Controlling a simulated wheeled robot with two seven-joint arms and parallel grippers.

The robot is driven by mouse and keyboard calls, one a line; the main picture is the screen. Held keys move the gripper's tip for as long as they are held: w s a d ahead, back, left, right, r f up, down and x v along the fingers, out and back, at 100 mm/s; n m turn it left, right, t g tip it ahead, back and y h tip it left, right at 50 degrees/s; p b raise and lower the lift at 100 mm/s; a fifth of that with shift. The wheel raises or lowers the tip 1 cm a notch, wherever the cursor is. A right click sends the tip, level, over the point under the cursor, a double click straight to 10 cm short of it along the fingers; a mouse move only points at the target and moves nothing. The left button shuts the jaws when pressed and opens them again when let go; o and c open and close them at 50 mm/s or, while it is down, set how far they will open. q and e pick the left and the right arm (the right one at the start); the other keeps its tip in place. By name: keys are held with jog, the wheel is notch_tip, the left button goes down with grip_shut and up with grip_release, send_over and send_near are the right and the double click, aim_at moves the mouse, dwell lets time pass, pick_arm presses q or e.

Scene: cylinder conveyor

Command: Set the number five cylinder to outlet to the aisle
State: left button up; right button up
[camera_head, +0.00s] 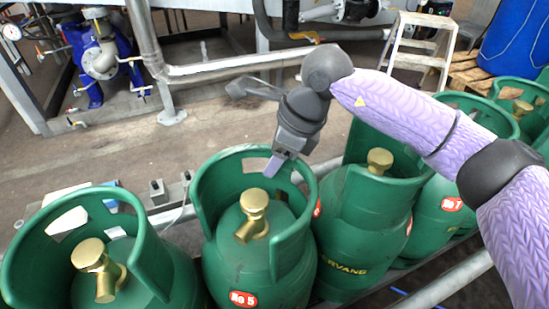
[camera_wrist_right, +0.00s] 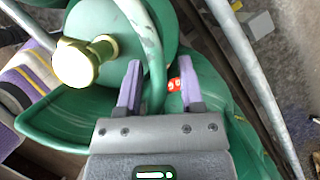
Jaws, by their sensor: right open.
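The number five cylinder (camera_head: 225,255) is green, with a red "No 5" label, and stands upright on the conveyor between two others. Its brass valve (camera_head: 253,213) sits inside a raised green collar (camera_head: 207,178); the valve's lower end points toward the bottom of the head view. My right gripper (camera_head: 275,165) is over the far right part of this collar, fingers pointing down. In the right wrist view, the open purple fingers (camera_wrist_right: 160,75) have a green collar rim between them; contact cannot be told. A brass valve (camera_wrist_right: 85,62) shows left of them. My left gripper is out of view.
A similar green cylinder (camera_head: 345,240) stands close on the right, another (camera_head: 170,275) on the left. A metal rail (camera_head: 450,285) runs along the lower right. Behind are open floor (camera_head: 215,120), pipework, a small step ladder (camera_head: 420,45) and a blue drum (camera_head: 515,45).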

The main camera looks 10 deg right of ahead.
jog(key=shift+c, duration=0.3)
jog(key=shift+r, duration=0.1)
grip_shut()
dwell(0.8)
